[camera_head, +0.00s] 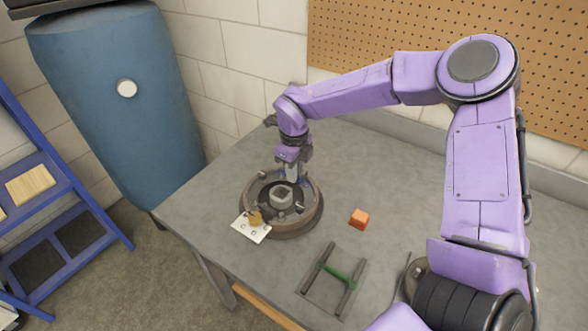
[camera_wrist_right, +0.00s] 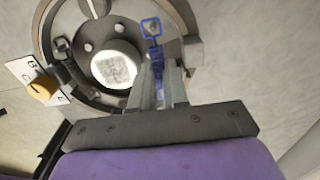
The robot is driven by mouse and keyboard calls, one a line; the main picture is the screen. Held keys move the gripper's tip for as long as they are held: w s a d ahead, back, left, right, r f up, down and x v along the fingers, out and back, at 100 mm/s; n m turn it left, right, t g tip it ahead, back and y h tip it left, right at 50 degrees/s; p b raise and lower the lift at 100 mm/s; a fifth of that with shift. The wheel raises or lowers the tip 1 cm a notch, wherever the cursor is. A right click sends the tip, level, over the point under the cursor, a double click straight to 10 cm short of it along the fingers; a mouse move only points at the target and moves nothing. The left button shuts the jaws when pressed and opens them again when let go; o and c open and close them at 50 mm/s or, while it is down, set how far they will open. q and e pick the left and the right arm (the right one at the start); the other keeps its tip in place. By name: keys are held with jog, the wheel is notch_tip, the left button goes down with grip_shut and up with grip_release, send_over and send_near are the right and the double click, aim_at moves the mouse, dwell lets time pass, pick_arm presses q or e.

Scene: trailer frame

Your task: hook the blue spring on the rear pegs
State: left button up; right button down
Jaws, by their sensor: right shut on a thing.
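The blue spring (camera_wrist_right: 156,56) shows in the right wrist view, with a squarish blue loop at its upper end. My right gripper (camera_wrist_right: 160,82) is shut on the spring's lower part, and its fingers hide some of it. The loop lies over or around a small grey peg; I cannot tell whether it is seated. The round drum assembly (camera_head: 247,197) stands on the bench in the head view, with several short pegs inside its rim and a pale block at its centre. In the head view my right gripper (camera_head: 292,178) reaches down at the drum's far side.
A white card (camera_head: 243,231) with a brass piece (camera_head: 255,218) lies at the drum's front left. An orange block (camera_head: 359,218) and a rack with a green spring (camera_head: 337,272) lie to the right on the grey bench (camera_head: 205,200). A blue tank (camera_head: 110,100) stands left.

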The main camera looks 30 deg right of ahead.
jog(key=shift+f, duration=0.2)
dwell(0.3)
jog(key=shift+f, duration=0.2)
jog(key=shift+f, duration=0.3)
dwell(0.3)
jog(key=shift+f, duration=0.2)
dwell(1.0)
jog(key=c, duration=1.1)
grip_release()
jog(key=shift+c, duration=1.4)
notch_tip(320, 180, up, 7)
jog(key=p, duration=0.6)
jog(key=shift+p, duration=0.35)
